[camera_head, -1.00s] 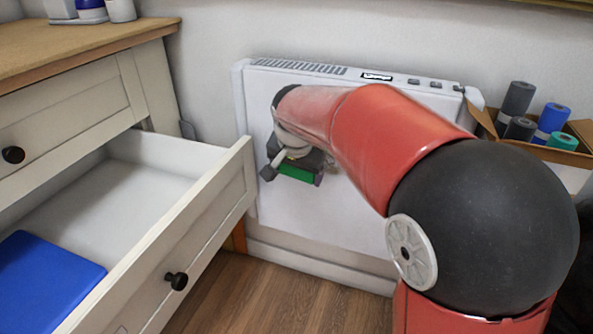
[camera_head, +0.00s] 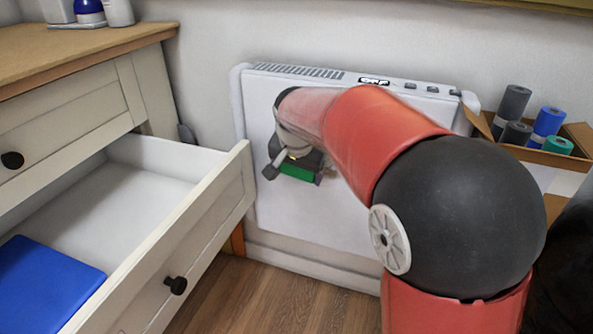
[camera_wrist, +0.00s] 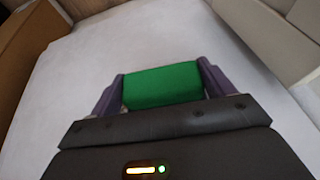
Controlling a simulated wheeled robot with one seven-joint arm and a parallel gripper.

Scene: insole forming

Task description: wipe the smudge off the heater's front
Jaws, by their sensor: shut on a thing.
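The heater (camera_head: 330,215) is a white panel against the wall, with a vent and small buttons along its top edge. My gripper (camera_head: 296,174) is in front of its left-middle part, shut on a green block-shaped wiper (camera_head: 297,173). In the wrist view the green wiper (camera_wrist: 162,86) sits between the two purple-grey fingers, and the white heater front (camera_wrist: 140,35) fills the space beyond it. I cannot tell whether the wiper touches the panel.
An open drawer (camera_head: 200,225) with a blue item (camera_head: 45,280) inside juts out at left, close to the heater. A cardboard box (camera_head: 575,135) of dark, blue and green rolls stands at right. The wooden floor (camera_head: 290,300) is clear below the heater.

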